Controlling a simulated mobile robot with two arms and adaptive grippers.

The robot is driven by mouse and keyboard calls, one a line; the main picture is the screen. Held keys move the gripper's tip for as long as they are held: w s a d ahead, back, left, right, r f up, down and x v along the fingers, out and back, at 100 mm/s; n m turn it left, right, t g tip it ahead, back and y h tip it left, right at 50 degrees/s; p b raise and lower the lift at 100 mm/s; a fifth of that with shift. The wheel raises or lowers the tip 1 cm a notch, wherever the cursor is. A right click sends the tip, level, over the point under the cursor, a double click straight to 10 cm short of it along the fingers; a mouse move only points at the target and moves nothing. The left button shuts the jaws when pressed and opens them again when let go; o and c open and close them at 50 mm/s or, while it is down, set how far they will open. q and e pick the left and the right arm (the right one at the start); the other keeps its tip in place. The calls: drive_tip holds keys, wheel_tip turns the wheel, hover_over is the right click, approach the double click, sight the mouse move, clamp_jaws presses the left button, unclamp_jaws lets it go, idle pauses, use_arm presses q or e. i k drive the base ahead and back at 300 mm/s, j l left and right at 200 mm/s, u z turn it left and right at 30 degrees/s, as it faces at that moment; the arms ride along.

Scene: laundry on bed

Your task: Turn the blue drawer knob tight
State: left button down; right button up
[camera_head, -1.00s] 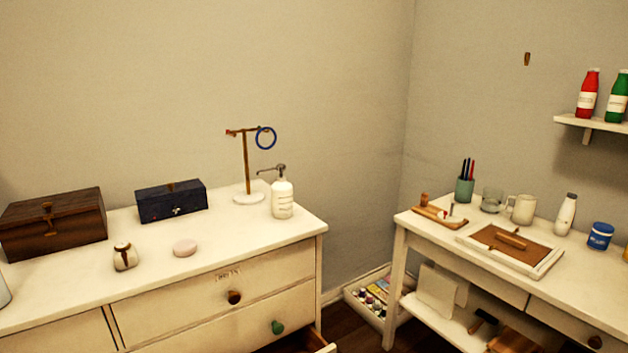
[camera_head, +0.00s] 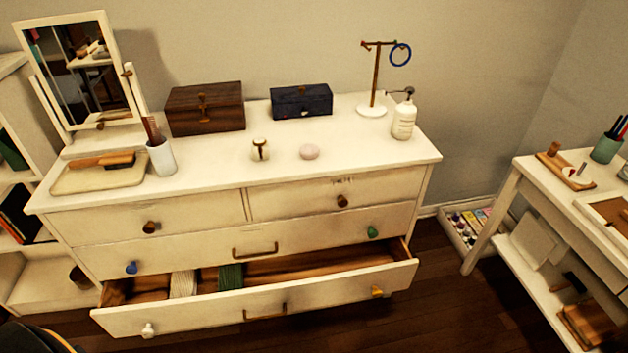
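The blue drawer knob (camera_head: 131,267) sits at the left end of the middle drawer (camera_head: 200,250) of a cream dresser. That drawer looks closed; whether the knob is loose or tight is too small to tell. A green knob (camera_head: 373,232) is at the same drawer's right end, with a brass bar handle (camera_head: 255,250) between them. Neither of my grippers is in view.
The bottom drawer (camera_head: 200,318) stands open below the blue knob and juts out, with folded cloth inside. A mirror, tray, cup and boxes stand on the dresser top (camera_head: 350,150). A side table (camera_head: 550,175) is at right; dark floor lies between.

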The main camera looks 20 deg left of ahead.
sight(131, 270)
drive_tip(key=u, duration=2.1)
drive_tip(key=i+j, duration=0.1)
drive_tip(key=j, duration=0.2)
drive_tip(key=i+j+z, duration=0.1)
drive_tip(key=j, duration=0.2)
drive_tip(key=i+j, duration=0.1)
drive_tip(key=j, duration=0.15)
drive_tip(key=z, duration=0.05)
